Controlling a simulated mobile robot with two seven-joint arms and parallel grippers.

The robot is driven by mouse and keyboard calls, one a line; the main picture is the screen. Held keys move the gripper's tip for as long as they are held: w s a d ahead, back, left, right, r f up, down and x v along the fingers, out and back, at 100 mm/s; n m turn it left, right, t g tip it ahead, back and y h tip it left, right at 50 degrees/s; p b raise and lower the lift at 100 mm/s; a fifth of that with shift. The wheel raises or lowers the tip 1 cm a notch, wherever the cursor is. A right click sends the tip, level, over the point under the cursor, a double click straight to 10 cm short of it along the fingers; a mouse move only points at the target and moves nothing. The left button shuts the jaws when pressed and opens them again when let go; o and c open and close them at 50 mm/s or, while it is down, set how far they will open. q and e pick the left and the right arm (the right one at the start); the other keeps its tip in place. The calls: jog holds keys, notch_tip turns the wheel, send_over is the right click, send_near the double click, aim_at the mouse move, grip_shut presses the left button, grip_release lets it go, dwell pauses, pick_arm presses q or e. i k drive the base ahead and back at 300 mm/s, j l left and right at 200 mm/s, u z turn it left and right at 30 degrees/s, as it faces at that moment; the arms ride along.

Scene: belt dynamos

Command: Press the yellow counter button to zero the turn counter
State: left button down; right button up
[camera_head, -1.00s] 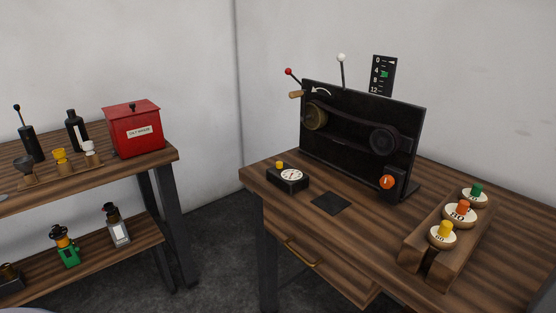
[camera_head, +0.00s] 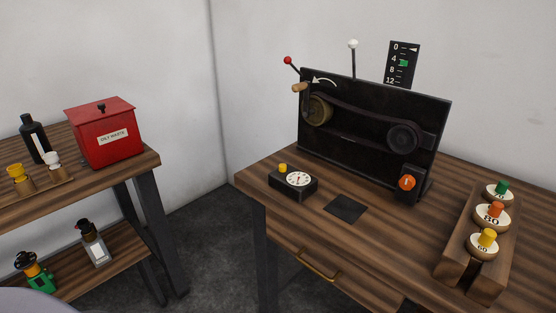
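The yellow counter button (camera_head: 283,168) stands up on the back left of a small black turn counter box (camera_head: 293,189). The box has a round white dial (camera_head: 298,179) with a pointer. It sits near the left end of the wooden table (camera_head: 390,255), in front of the black belt dynamo panel (camera_head: 370,120). Nothing covers the button. Neither of my grippers is in the view. A pale rounded shape, which I cannot identify, shows at the bottom left edge.
A dark square pad (camera_head: 345,208) lies right of the counter. A wooden rack (camera_head: 470,262) with weighted knobs stands at the right. A wooden crank handle (camera_head: 300,87) sticks out from the panel. A side shelf with a red oily-waste bin (camera_head: 104,135) stands left, across a floor gap.

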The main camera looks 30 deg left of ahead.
aim_at(283, 167)
jog(key=i+j+z, duration=0.2)
jog(key=j, duration=0.9)
jog(key=j+z, duration=0.2)
jog(key=j, duration=0.9)
